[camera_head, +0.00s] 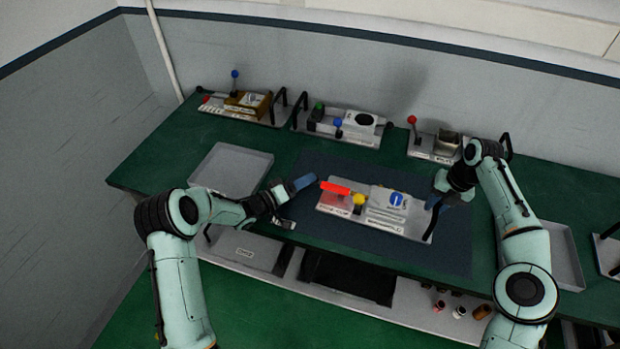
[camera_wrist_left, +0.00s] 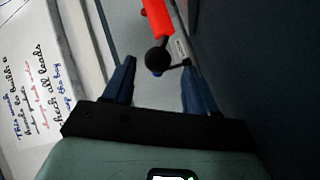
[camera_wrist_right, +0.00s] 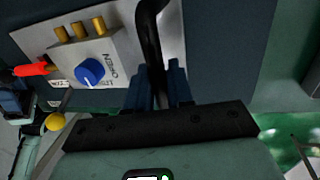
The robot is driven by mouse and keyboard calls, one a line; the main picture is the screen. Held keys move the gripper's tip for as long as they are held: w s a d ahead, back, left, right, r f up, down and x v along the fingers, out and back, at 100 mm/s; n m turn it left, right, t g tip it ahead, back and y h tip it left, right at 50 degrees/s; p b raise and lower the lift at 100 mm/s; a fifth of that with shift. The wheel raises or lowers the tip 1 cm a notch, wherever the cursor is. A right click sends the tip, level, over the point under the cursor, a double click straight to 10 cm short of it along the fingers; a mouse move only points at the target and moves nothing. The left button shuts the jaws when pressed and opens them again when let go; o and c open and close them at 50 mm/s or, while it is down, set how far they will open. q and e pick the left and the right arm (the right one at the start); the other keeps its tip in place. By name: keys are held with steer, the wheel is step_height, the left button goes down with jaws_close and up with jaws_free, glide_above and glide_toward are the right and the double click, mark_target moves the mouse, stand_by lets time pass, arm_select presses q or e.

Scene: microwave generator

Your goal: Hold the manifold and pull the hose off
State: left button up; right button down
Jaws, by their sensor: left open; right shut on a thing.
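The manifold (camera_head: 378,211) is a pale block with a blue knob (camera_wrist_right: 90,71) and brass fittings (camera_wrist_right: 80,30), on a light plate with a black bar handle (camera_wrist_right: 150,35). My right gripper (camera_wrist_right: 158,88) is shut on that handle at the plate's right end; in the head view it (camera_head: 436,198) is right of the manifold. A red hose piece (camera_head: 337,188) points left from the manifold and shows in the left wrist view (camera_wrist_left: 158,18). My left gripper (camera_head: 294,188) is open just left of it. A black ball (camera_wrist_left: 157,57) shows ahead, between its fingers (camera_wrist_left: 158,85).
A yellow knob (camera_head: 358,200) stands by the red piece. A grey tray (camera_head: 232,167) is at the left. Several devices with levers, such as one with a red ball (camera_head: 412,119), line the back. Another tray (camera_head: 560,255) is at the right. The dark mat (camera_head: 310,240) is mostly clear.

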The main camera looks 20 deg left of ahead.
arm_select(q)
steer(key=v, duration=0.9)
steer(key=shift+s+a, duration=0.1)
steer(key=shift+s, duration=0.05)
arm_select(e)
steer(key=shift+d+f, duration=0.1)
steer(key=shift+f, duration=0.2)
steer(key=c, duration=0.9)
jaws_free()
steer(key=shift+r, duration=0.1)
steer(key=shift+d+r, duration=0.2)
steer(key=shift+r, duration=1.05)
steer(key=shift+d+r, duration=0.25)
steer(key=shift+r, duration=0.95)
steer(key=shift+d+r, duration=0.2)
steer(key=shift+r, duration=1.05)
